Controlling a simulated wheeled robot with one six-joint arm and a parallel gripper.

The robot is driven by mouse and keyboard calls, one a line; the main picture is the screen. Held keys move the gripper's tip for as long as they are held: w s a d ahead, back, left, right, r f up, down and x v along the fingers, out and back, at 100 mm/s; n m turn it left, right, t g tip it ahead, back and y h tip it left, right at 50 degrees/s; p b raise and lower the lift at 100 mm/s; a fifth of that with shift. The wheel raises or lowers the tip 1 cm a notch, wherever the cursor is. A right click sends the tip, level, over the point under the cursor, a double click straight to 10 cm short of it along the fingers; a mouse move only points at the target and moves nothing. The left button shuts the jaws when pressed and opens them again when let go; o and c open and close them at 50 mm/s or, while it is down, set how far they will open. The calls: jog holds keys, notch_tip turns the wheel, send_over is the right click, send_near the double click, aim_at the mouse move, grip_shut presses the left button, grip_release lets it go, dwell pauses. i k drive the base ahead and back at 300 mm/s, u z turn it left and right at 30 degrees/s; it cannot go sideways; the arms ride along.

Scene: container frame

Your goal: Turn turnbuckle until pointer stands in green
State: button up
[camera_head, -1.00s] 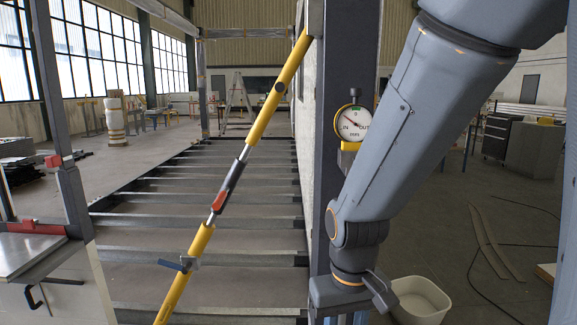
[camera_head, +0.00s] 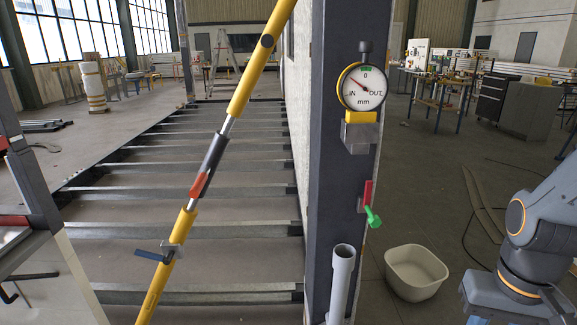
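The turnbuckle (camera_head: 209,165) is a dark sleeve with a red part at its lower end, set between thin bare rods in the middle of a slanted yellow brace (camera_head: 246,88). The round dial gauge (camera_head: 363,87) is on the dark post, marked IN at left and OUT at right. Its pointer leans to the upper left, on the IN side, outside the small green band at the top.
A dark post (camera_head: 337,165) stands right of the brace. It carries a red lever with a green end (camera_head: 371,212); a grey pipe (camera_head: 342,278) stands at its foot. A blue-handled clamp (camera_head: 160,254) sits on the lower brace. A white tub (camera_head: 416,272) is on the floor.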

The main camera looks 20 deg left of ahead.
aim_at(219, 144)
jog(key=z, duration=1.5)
jog(key=k, duration=1.25)
jog(key=u, duration=2.7)
